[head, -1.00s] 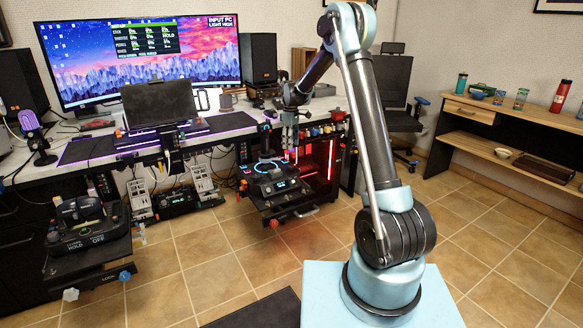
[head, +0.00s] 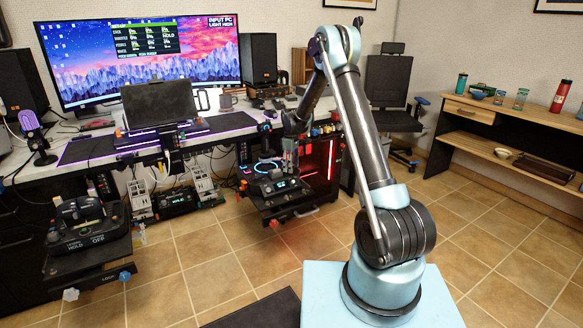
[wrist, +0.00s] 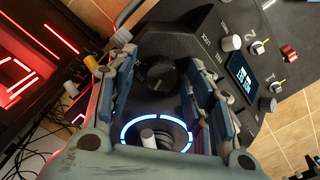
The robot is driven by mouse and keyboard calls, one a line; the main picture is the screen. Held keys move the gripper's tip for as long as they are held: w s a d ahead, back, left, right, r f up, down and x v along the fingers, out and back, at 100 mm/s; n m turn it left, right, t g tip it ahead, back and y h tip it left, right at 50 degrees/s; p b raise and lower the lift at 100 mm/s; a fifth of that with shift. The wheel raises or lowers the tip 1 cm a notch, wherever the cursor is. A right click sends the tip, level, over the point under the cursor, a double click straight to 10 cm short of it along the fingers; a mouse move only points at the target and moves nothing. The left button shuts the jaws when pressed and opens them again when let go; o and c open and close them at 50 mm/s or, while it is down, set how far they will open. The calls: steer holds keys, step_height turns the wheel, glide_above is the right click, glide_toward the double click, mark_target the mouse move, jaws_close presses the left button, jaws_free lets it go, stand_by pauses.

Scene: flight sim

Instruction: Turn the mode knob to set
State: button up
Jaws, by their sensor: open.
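The dark control panel (head: 277,190) with a lit ring and a small display stands at the desk's front edge in the head view. My gripper (head: 290,164) points down over it. In the wrist view my gripper (wrist: 160,62) is open, one finger on each side of a dark round knob (wrist: 160,74) on the panel. This looks like the mode knob. No finger clearly touches it. Its markings are too small and tilted to read, so its setting cannot be told. In the head view my gripper and the panel's details hide it.
A blue-lit ring (wrist: 156,128) with a white-topped stick lies close to the fingers. A lit display (wrist: 243,78), a white knob (wrist: 231,43) and a red switch (wrist: 289,52) sit to the right. A red-lit case (head: 320,165) stands behind the panel.

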steer(key=shift+c, duration=0.2)
steer(key=c, duration=1)
steer(key=shift+w+d+m, duration=0.1)
steer(key=shift+m, duration=0.2)
steer(key=m, duration=0.2)
steer(key=shift+w+r+m, duration=0.1)
steer(key=shift+m, duration=0.2)
steer(key=m, duration=0.4)
steer(key=shift+m, duration=0.3)
steer(key=m, duration=0.4)
steer(key=shift+d+m, duration=0.1)
steer(key=shift+m, duration=2)
